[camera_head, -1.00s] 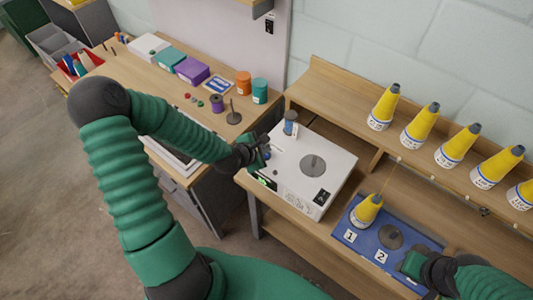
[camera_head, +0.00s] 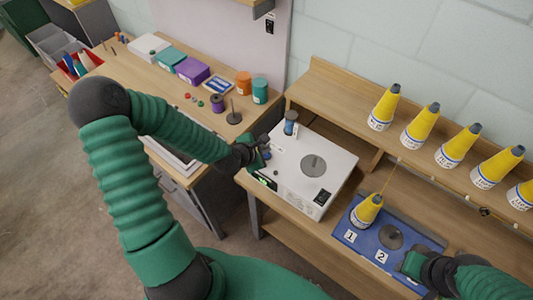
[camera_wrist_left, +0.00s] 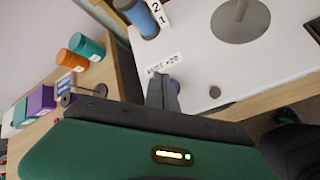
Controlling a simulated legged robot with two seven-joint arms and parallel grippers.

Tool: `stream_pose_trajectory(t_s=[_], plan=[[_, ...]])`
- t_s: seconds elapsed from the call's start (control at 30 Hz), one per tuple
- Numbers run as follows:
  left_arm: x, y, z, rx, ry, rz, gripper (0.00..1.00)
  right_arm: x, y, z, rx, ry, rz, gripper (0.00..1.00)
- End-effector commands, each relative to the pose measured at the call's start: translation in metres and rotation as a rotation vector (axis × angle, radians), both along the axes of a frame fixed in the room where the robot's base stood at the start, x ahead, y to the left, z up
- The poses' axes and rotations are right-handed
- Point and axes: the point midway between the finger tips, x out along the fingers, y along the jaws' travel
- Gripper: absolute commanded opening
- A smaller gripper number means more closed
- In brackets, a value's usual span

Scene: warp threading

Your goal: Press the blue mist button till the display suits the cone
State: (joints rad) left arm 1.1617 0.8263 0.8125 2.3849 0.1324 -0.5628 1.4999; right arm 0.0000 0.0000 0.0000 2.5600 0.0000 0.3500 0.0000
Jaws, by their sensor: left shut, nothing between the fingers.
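A white machine (camera_head: 310,165) stands on the wooden bench, with a small lit green display (camera_head: 264,182) on its front; the digits are too small to read. My left gripper (camera_head: 264,148) is shut and empty at the machine's left edge. In the left wrist view its fingertips (camera_wrist_left: 164,92) are just below a "MIST +20" label (camera_wrist_left: 162,63). They hide the blue mist button there, and I cannot tell whether they touch it. A yellow cone (camera_head: 367,211) stands on spot 1 of the blue mat (camera_head: 345,237). My right gripper (camera_head: 415,264) is over the mat's right part; its fingers are unclear.
Several yellow cones (camera_head: 384,107) line the shelf. A side desk (camera_head: 160,92) holds boxes and spools.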

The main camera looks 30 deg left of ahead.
Motion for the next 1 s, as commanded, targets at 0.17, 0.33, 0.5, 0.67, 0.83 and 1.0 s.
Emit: stream_pose_trajectory(t_s=[0.17, 0.33, 0.5, 0.67, 0.83, 1.0], plan=[[0.0, 0.0, -0.001, 0.0, 0.0, 0.0, 0.0, 0.0, 0.0, 0.0, 0.0, 0.0, 0.0, 0.36], [-0.001, -0.001, -0.006, -0.001, 0.001, 0.0, 0.0, 0.0, 0.0, -0.002, 0.0, 0.0, 0.0, 0.36], [-0.001, -0.001, -0.007, -0.001, 0.001, -0.001, 0.0, 0.0, 0.0, -0.002, 0.0, 0.0, 0.0, 0.36], [-0.001, -0.001, -0.007, 0.0, 0.0, 0.0, 0.0, 0.0, 0.0, -0.002, 0.0, 0.0, 0.0, 0.36], [-0.001, -0.001, -0.009, 0.0, 0.0, 0.0, 0.0, 0.0, 0.0, -0.003, 0.0, 0.0, 0.0, 0.36], [-0.001, -0.001, -0.011, 0.0, 0.0, 0.0, 0.0, 0.0, 0.0, -0.004, 0.0, 0.0, 0.0, 0.36]])
